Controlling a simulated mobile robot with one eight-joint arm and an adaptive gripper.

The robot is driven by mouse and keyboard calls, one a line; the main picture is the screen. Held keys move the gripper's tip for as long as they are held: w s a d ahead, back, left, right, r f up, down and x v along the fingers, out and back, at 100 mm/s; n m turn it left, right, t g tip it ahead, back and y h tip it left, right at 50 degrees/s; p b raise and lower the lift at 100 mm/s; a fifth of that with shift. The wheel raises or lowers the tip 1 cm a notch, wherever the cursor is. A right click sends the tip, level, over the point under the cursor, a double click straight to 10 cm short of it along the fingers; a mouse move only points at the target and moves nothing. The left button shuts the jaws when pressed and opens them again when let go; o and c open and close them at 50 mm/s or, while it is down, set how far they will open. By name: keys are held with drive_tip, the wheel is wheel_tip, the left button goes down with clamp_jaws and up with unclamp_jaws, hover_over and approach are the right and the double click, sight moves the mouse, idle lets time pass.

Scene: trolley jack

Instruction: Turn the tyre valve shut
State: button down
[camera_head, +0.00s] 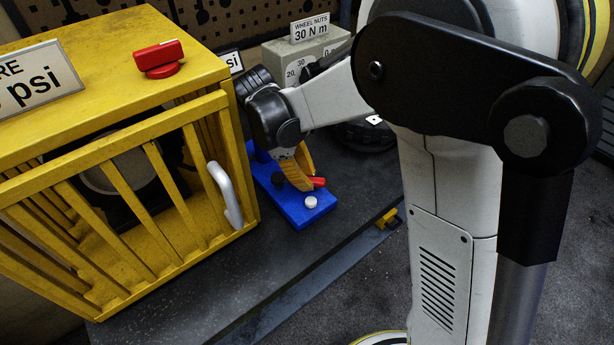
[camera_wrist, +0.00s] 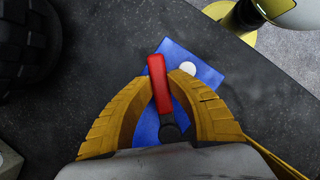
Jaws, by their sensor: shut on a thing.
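A red lever (camera_wrist: 160,82) is mounted on a blue plate (camera_wrist: 203,75) that lies on the dark bench top. In the head view, only the lever's red end (camera_head: 319,182) shows past my fingers, and the blue plate (camera_head: 300,215) stands right of the yellow cage. My gripper (camera_head: 303,175) is shut on the lever from above, with one yellow finger on each side. In the wrist view, my gripper (camera_wrist: 165,92) has the lever between its fingers, its red end pointing up in the picture. A white round button (camera_wrist: 188,68) sits on the plate.
A yellow barred cage (camera_head: 150,35) with a grey handle (camera_head: 225,195) stands close on the left. A red knob (camera_head: 158,58) and a psi sign (camera_head: 40,80) are on top. A grey box (camera_head: 285,55) marked wheel nuts stands behind. The bench front is clear.

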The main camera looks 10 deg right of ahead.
drive_tip(key=c, duration=1.5)
unclamp_jaws()
drive_tip(key=shift+c, duration=0.2)
drive_tip(key=shift+s, duration=0.1)
wheel_tip(320, 180, up, 10)
drive_tip(key=shift+d, duration=0.1)
drive_tip(key=s+d+m+t+y, duration=0.2)
drive_tip(key=s+d+m+t, duration=0.1)
drive_tip(key=s+m, duration=0.4)
drive_tip(key=s+d+m+t+y, duration=0.2)
drive_tip(key=s+d+m+t, duration=0.2)
drive_tip(key=s+m+t, duration=0.1)
drive_tip(key=shift+s+r+m+t, duration=0.2)
drive_tip(key=shift+s+m+t, duration=0.1)
drive_tip(key=shift+s+m, duration=0.65)
